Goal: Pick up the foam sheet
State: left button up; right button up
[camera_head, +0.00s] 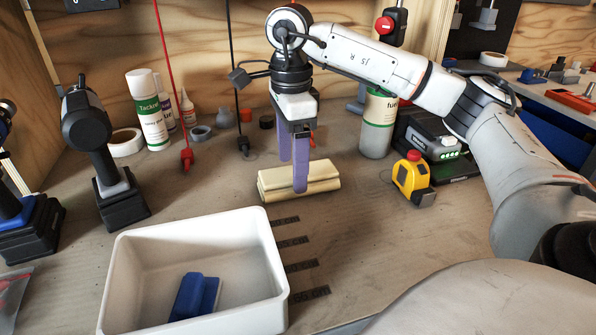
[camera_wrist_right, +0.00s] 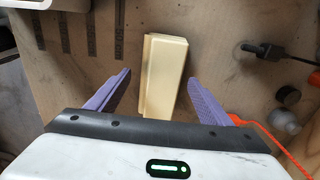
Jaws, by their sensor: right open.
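The foam sheet (camera_head: 299,181) is a cream, folded or stacked block lying on the workbench, behind the white bin. It also shows in the right wrist view (camera_wrist_right: 166,75), between the two purple fingers. My right gripper (camera_head: 293,176) is open, with its purple fingers pointing down over the foam sheet. In the right wrist view my right gripper (camera_wrist_right: 158,84) has one finger on each side of the foam, with gaps visible at both sides. Whether the fingertips are level with the foam is hard to tell. My left gripper is not in view.
A white bin (camera_head: 196,223) with a blue block (camera_head: 195,296) inside stands at the front left. A yellow tape measure (camera_head: 413,178) and a green-labelled canister (camera_head: 377,125) are to the right. A drill (camera_head: 96,150) stands at the left. Bench around the foam is mostly clear.

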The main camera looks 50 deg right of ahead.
aim_at(291, 174)
notch_tip(291, 174, down, 3)
jog(key=shift+w+d+f, duration=0.1)
jog(key=shift+w+f, duration=0.05)
jog(key=shift+f, duration=0.05)
jog(key=c, duration=1.1)
jog(key=shift+r, duration=0.1)
